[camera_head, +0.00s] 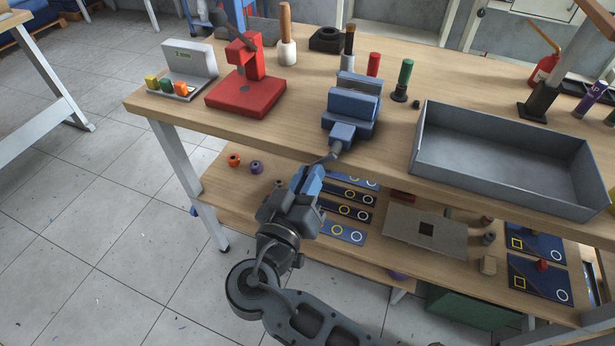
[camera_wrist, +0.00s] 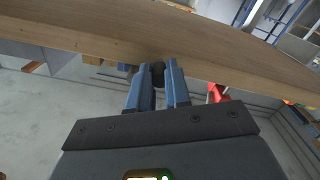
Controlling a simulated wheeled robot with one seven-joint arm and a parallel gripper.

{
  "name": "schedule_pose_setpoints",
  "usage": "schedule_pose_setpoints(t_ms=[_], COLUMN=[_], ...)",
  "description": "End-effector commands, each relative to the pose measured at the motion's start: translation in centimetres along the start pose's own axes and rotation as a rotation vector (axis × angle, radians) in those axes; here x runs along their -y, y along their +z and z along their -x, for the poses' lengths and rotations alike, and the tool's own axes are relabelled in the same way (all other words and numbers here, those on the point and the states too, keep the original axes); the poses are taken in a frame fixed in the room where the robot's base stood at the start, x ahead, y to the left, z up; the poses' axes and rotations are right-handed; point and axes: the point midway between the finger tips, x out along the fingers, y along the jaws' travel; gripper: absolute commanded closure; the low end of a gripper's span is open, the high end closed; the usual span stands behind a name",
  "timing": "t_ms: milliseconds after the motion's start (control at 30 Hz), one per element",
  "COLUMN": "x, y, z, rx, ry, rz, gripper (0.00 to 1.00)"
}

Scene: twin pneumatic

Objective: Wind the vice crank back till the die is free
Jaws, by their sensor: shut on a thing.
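The blue vice (camera_head: 352,104) is fixed near the front edge of the upper bench top. Its grey crank (camera_head: 331,157) hangs out in front of the bench edge, reaching down and left from the vice's front. My gripper (camera_head: 312,172) is shut on the outer end of the crank, below the edge. In the wrist view my two blue fingers (camera_wrist: 159,76) close on a dark grip, the crank handle (camera_wrist: 158,74), just under the wooden edge. I cannot make out the die between the vice jaws.
A red press (camera_head: 245,93) stands left of the vice and a grey open tray (camera_head: 505,190) to its right. Upright tools, including a green-handled one (camera_head: 404,78), stand behind and beside the vice. A lower shelf with blue cards (camera_head: 345,232) lies behind my gripper.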

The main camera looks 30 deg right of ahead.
Motion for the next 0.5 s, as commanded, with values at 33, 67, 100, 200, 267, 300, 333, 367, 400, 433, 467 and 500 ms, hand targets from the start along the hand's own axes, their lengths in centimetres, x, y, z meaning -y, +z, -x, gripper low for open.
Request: schedule_pose_setpoints(t_ms=[33, 67, 100, 200, 267, 300, 333, 367, 400, 433, 467, 500], x=[0.03, 0.03, 0.03, 0.03, 0.03, 0.03, 0.02, 0.02, 0.02, 0.02, 0.02, 0.02], y=[-0.01, -0.01, -0.01, -0.01, -0.01, -0.01, 0.00, 0.00, 0.00, 0.00, 0.00, 0.00], z=[0.05, 0.05, 0.05, 0.04, 0.04, 0.03, 0.03, 0.03, 0.03, 0.02, 0.02, 0.02], rx=[-0.001, -0.001, -0.001, -0.001, 0.000, 0.000, 0.000, 0.000, 0.000, 0.000, 0.000, 0.000], ry=[-0.001, -0.001, -0.001, -0.001, -0.001, -0.001, -0.001, -0.001, -0.001, -0.001, -0.001, -0.001], rz=[0.000, 0.000, 0.000, 0.000, -0.001, -0.001, -0.001, -0.001, -0.001, -0.001, -0.001, -0.001], gripper=[1.00, 1.00, 0.80, 0.71, 0.65, 0.61, 0.58, 0.57, 0.57, 0.57, 0.57, 0.57])
